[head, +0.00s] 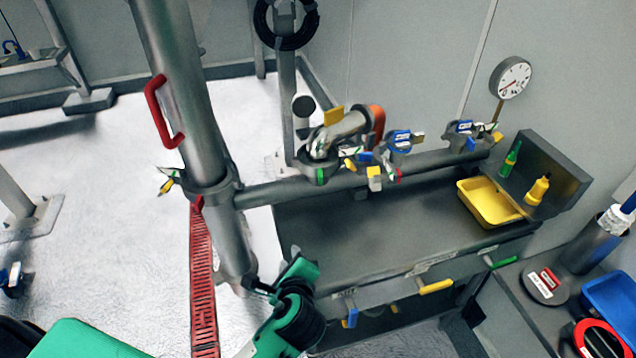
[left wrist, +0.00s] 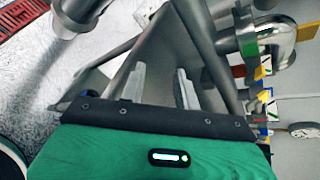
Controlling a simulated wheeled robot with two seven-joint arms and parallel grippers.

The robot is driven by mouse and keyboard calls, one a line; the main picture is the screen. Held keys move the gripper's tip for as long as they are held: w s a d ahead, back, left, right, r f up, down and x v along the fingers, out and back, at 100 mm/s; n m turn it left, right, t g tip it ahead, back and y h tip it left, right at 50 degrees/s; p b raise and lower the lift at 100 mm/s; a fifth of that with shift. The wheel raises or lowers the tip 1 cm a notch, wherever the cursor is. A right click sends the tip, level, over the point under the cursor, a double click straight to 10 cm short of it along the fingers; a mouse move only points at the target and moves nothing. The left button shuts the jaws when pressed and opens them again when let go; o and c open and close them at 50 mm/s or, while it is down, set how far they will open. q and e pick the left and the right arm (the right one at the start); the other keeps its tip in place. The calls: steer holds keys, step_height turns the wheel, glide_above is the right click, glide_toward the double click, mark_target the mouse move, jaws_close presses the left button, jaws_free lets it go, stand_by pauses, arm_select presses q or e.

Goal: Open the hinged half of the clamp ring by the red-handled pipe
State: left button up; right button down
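The grey upright pipe (head: 178,60) carries a red handle (head: 158,112) on its left side. The clamp ring (head: 214,190) sits around this pipe below the handle, where the horizontal pipe meets it. A small coloured latch-like part (head: 168,182) sticks out on the ring's left. I cannot tell which half is hinged. My left gripper (head: 268,282) is below the ring, by the pipe's lower end. In the left wrist view its two fingers (left wrist: 159,86) are apart with nothing between them. The pipe's lower end (left wrist: 78,18) shows at top left there. My right gripper is not in view.
A horizontal pipe (head: 350,180) with several coloured valves runs right above a grey trough (head: 360,228). A yellow tray (head: 490,203) stands at its right end. A red floor grate (head: 203,290) lies below the pipe. The floor left of the pipe is largely clear.

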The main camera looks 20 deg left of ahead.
mark_target(321, 182)
arm_select(q)
steer(key=w+d+r+m+t+y, duration=0.1)
steer(key=w+d+r+m+t, duration=0.45)
steer(key=r+m, duration=0.4)
steer(key=shift+m, duration=0.55)
steer(key=p+x, duration=0.1)
steer(key=x, duration=0.3)
steer(key=f+p+x, duration=0.1)
steer(key=x, duration=0.4)
steer(key=f+p+x, duration=0.1)
steer(key=x, duration=0.3)
steer(key=shift+w+d, duration=0.25)
steer(key=shift+w, duration=0.3)
jaws_close()
